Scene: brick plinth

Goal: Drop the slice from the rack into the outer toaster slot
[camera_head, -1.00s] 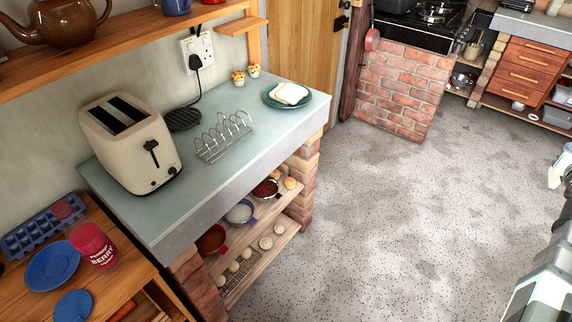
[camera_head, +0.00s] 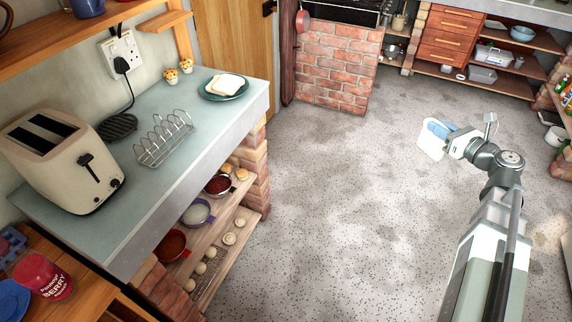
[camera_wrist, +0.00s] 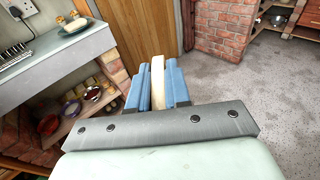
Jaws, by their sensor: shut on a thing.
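The cream toaster (camera_head: 68,172) stands at the left of the grey counter in the head view, with two dark slots on top and a lever on its front end. The wire toast rack (camera_head: 165,140) is right of it, and I see no slice in it. My gripper (camera_head: 438,130) is out over the floor, well right of the counter. It is shut on a pale bread slice (camera_head: 430,148). In the wrist view the slice (camera_wrist: 157,82) shows edge-on between the blue fingers (camera_wrist: 158,90).
A teal plate (camera_head: 240,92) with bread slices sits at the counter's far end, near two muffins. A wooden shelf (camera_head: 95,42) overhangs the back. Open floor (camera_head: 335,210) separates my gripper from the counter.

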